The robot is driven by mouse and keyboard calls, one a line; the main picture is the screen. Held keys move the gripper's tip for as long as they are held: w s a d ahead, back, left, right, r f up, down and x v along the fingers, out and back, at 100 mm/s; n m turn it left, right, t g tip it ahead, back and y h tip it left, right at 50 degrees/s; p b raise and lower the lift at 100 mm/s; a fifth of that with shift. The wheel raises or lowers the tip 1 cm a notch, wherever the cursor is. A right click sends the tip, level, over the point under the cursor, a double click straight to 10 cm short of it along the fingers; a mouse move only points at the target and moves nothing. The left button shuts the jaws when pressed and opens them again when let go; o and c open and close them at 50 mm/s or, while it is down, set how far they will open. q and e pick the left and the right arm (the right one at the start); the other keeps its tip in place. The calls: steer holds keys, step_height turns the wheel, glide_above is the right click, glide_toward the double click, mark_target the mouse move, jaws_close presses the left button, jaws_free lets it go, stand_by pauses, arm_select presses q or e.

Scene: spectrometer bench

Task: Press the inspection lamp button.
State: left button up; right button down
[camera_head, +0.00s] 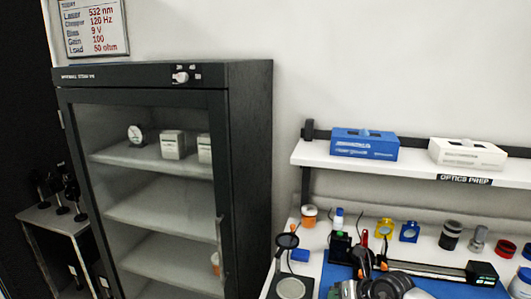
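A dark round-headed fixture (287,240) on a thin stand rises at the bench's left front, above a pale round disc (290,288). It may be the inspection lamp, but no label shows, and I cannot make out a button. Dark grey jointed parts at the bottom edge look like my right arm and its gripper (375,262), over the blue mat. The fingers are too small and overlapped to tell whether they are open or shut, or whether they touch anything. My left gripper is not in view.
A dark cabinet (250,150) with a glass door stands left of the bench. A white shelf (410,170) above the bench holds a blue box (364,145) and a white box (467,154). Small jars and optics crowd the bench back. A black rail (440,270) lies at right.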

steer(key=shift+s+f+b, duration=0.35)
steer(key=shift+f+b, duration=0.05)
steer(key=shift+f, duration=0.45)
stand_by(0.4)
steer(key=shift+w+r+p, duration=0.15)
steer(key=shift+r+p, duration=0.3)
steer(key=shift+p, duration=0.15)
steer(key=shift+a, duration=0.1)
step_height(320, 180, up, 7)
steer(key=p, duration=0.5)
steer(key=shift+w+f, duration=0.1)
steer(key=shift+w, duration=0.05)
stand_by(2.1)
